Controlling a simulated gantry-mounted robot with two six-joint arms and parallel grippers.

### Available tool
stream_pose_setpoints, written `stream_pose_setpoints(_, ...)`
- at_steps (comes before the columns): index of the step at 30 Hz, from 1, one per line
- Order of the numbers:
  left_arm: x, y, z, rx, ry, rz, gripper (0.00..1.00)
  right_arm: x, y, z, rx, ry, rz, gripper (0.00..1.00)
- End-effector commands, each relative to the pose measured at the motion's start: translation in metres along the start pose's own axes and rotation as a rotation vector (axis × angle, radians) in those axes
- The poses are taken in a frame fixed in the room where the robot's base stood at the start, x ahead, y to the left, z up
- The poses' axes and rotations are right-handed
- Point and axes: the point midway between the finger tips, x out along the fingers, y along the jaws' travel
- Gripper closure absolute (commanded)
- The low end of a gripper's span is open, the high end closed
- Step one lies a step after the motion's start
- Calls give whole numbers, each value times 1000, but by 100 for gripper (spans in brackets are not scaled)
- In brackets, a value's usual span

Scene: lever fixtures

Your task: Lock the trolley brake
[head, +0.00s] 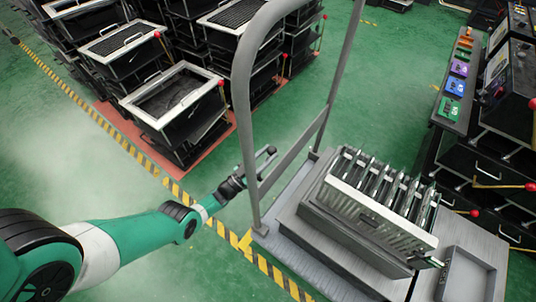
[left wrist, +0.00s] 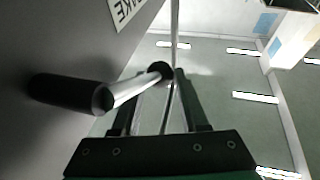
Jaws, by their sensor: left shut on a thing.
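The grey trolley (head: 289,210) stands at the centre right, with an upright tubular handle frame (head: 242,100). My left gripper (head: 264,162) is at the left side of this frame, low down near its crossbar. In the left wrist view, a brake lever with a black grip (left wrist: 62,92) and a bright metal rod (left wrist: 132,85) slants in front of the gripper (left wrist: 165,95). The fingers are shut on the lever's rod. A white label (left wrist: 128,12) ending in "KE" is partly visible on the grey panel above it. My right gripper is out of view.
A metal rack (head: 372,208) of upright plates rides on the trolley, beside a shallow tray (head: 466,272). Stacked black bins (head: 172,98) stand at the upper left. Consoles (head: 509,95) line the right. Green floor (head: 90,150) with striped tape is open at left.

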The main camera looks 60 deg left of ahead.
Motion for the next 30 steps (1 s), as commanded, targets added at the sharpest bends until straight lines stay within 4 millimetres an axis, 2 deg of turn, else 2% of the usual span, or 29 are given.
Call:
stream_pose_setpoints(10, 0, 0, -3, 4, 14, 0, 100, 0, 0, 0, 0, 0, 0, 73)
stream_pose_setpoints(11, 0, 0, -3, 4, 14, 0, 55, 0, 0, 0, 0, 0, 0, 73)
stream_pose_setpoints(13, 0, 0, -3, 4, 14, 0, 44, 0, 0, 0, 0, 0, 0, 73)
stream_pose_setpoints(23, -3, 0, -2, 4, 11, -1, 44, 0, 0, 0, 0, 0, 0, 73)
stream_pose_setpoints(26, -14, -1, -2, 4, 9, -2, 44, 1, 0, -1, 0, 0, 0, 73)
stream_pose_setpoints(30, -45, -1, -1, 3, 8, -7, 44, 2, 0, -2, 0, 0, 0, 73)
